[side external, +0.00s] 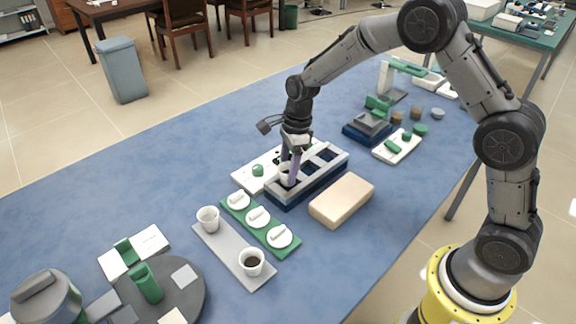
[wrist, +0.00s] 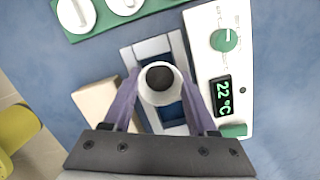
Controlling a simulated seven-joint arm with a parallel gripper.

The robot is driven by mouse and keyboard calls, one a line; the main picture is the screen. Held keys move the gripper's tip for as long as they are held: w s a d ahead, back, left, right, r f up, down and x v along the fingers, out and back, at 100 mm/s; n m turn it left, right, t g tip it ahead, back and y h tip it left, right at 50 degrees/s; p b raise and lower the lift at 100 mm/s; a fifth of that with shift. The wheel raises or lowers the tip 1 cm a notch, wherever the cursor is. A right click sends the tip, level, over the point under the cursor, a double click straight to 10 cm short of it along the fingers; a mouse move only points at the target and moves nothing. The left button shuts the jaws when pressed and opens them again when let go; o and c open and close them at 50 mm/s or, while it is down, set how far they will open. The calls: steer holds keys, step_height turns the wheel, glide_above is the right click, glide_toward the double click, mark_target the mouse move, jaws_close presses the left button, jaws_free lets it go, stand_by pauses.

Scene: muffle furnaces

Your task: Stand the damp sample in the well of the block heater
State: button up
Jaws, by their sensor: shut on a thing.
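My gripper (side external: 289,172) is shut on a white cup (wrist: 148,97) with dark contents, one purple finger on each side. The cup is over the near-left end of the block heater (side external: 325,172), a pale block on a dark blue base with dark square wells. In the wrist view the cup covers part of the block (wrist: 150,47), and blue well openings show around it. The fingers partly hide the cup in the side view. I cannot tell whether its bottom is inside a well or just above it. The cup looks upright.
A white control panel (wrist: 224,75) reading 22 °C stands beside the block. A tan brick (side external: 342,200) lies on the other side. A green strip with white lids (side external: 258,217) and a grey tray (side external: 225,248) with two cups lie in front.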

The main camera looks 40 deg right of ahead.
steer(key=shift+f, duration=0.7)
steer(key=o, duration=1.6)
steer(key=shift+c, duration=0.2)
steer(key=shift+r, duration=0.1)
step_height(320, 180, up, 8)
